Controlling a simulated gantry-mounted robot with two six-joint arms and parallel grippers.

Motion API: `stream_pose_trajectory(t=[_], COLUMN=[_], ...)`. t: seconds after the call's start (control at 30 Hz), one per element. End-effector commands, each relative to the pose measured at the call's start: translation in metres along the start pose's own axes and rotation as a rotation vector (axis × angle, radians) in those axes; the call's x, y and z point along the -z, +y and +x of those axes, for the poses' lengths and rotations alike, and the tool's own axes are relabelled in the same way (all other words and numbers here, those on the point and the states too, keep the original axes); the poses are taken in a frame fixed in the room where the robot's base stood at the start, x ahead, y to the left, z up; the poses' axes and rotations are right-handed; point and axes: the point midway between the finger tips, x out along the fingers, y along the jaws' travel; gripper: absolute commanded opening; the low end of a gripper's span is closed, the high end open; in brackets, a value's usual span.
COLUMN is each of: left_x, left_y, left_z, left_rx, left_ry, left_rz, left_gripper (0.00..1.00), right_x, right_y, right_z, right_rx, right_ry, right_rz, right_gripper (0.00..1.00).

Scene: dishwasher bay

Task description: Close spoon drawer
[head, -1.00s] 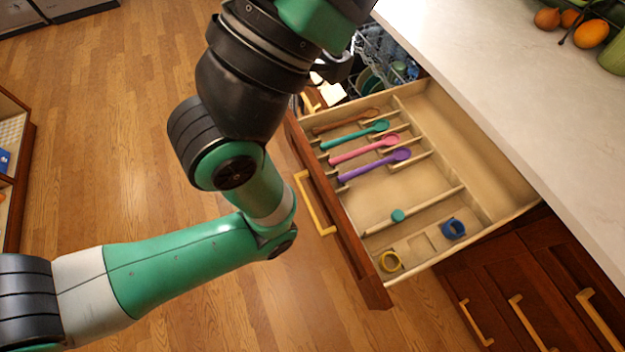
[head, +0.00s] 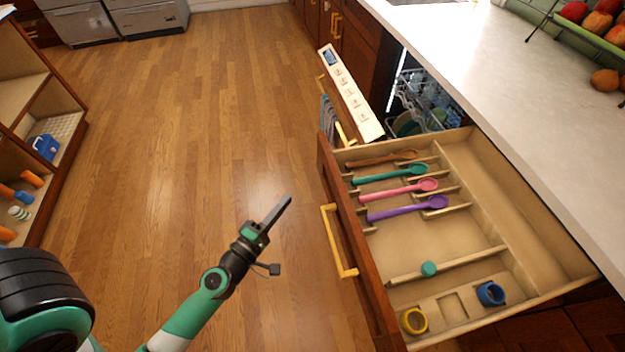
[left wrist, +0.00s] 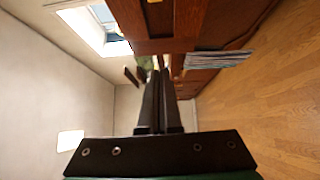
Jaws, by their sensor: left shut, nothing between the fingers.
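The spoon drawer (head: 450,235) stands pulled out below the counter at the right of the head view. A brown spoon (head: 385,159), a teal spoon (head: 390,173), a pink spoon (head: 398,190) and a purple spoon (head: 408,207) lie in it. Its front carries a yellow handle (head: 338,242). My left gripper (head: 286,201) is shut and empty, left of the drawer front and apart from it. Its fingers lie together in the left wrist view (left wrist: 160,92). My right gripper is not in view.
A yellow ring (head: 414,321), a blue ring (head: 490,293) and a teal knob (head: 428,268) are in the drawer's near part. Behind it is an open dishwasher (head: 425,95). Fruit stands on the white counter (head: 480,60). Wooden floor (head: 190,140) lies clear to the left.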

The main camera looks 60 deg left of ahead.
Motion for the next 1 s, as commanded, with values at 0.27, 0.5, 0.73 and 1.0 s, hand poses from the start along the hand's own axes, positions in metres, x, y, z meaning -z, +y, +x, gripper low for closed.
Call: stream_pose_trajectory(t=[0.27, 0.5, 0.73, 1.0], left_x=[0.014, 0.015, 0.017, -0.005], left_y=[-0.013, -0.010, -0.013, -0.017], left_z=[-0.008, 0.026, 0.077, 0.113], left_rx=[0.032, 0.029, 0.029, 0.029], left_ry=[0.041, 0.039, 0.038, 0.035], left_rz=[0.003, 0.003, 0.003, 0.004], left_gripper=[0.00, 0.00, 0.00, 0.00], right_x=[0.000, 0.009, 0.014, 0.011], right_y=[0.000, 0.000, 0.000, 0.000], right_z=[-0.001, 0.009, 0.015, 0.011], right_rx=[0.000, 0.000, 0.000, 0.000], right_ry=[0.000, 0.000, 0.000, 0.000], right_rz=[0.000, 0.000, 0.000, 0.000], right_gripper=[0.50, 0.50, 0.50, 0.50])
